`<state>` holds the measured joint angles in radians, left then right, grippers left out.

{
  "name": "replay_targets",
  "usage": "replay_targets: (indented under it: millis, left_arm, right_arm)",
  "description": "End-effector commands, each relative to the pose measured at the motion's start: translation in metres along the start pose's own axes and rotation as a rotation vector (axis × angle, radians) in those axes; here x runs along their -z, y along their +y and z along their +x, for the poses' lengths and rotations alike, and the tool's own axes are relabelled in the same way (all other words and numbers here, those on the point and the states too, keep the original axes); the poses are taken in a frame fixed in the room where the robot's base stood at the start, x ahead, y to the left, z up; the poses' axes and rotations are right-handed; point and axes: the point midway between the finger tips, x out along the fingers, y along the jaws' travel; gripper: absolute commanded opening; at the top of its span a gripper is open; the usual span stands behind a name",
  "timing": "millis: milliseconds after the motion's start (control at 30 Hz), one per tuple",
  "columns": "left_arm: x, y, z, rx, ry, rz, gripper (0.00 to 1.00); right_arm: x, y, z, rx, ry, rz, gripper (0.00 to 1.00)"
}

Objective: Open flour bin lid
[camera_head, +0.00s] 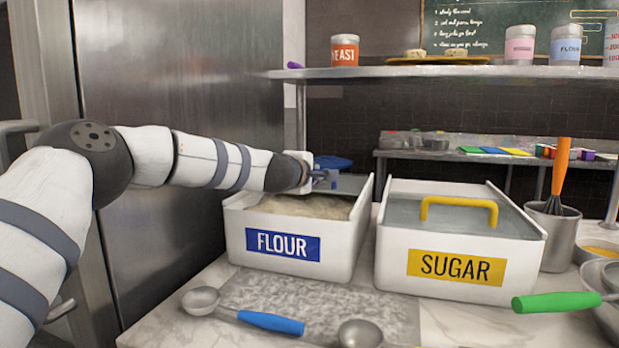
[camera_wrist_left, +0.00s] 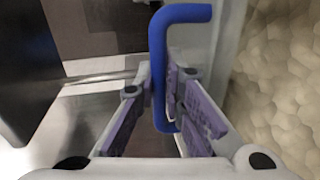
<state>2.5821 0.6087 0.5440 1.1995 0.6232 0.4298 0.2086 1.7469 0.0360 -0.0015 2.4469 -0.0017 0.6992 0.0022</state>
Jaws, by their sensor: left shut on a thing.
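The white flour bin (camera_head: 345,235), with a blue FLOUR label (camera_head: 283,245), stands on the counter at the centre. Its top is largely uncovered, and pale flour (camera_head: 305,206) shows inside; the flour also fills the right of the left wrist view (camera_wrist_left: 285,70). My left gripper (camera_head: 325,179) is at the bin's back edge. It is shut on the blue lid handle (camera_wrist_left: 160,62), which stands between its fingers. The blue handle (camera_head: 333,162) also shows in the head view. The lid itself is mostly hidden behind my gripper. My right gripper is out of view.
A sugar bin (camera_head: 395,262) with a yellow-handled lid (camera_head: 459,211) stands close on the right. A blue-handled scoop (camera_head: 268,321) lies in front, and a green-handled tool (camera_head: 555,302) at right. A shelf (camera_head: 400,71) with jars is above. A metal door (camera_head: 155,80) is at left.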

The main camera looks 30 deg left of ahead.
Motion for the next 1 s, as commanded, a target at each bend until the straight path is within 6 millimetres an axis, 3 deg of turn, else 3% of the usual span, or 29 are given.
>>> replay_targets:
  millis: [233, 300, 667, 767, 1000]
  left_arm:
    - [0.000, -0.002, 0.001, 0.003, -0.001, 0.000, 0.00]
    - [0.000, -0.002, 0.000, 0.003, -0.001, 0.000, 0.19]
    - [0.000, -0.002, -0.004, 0.004, -0.001, -0.001, 0.19]
    - [0.000, -0.001, -0.020, 0.003, -0.002, -0.002, 0.19]
    - [0.000, 0.000, -0.081, 0.000, -0.003, -0.003, 0.19]
  right_arm:
    - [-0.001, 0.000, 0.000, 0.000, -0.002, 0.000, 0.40]
    - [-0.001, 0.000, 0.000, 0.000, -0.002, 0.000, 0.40]
    - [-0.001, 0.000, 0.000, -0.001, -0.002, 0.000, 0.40]
    - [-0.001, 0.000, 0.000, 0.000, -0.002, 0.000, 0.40]
    - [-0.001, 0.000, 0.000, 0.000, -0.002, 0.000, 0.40]
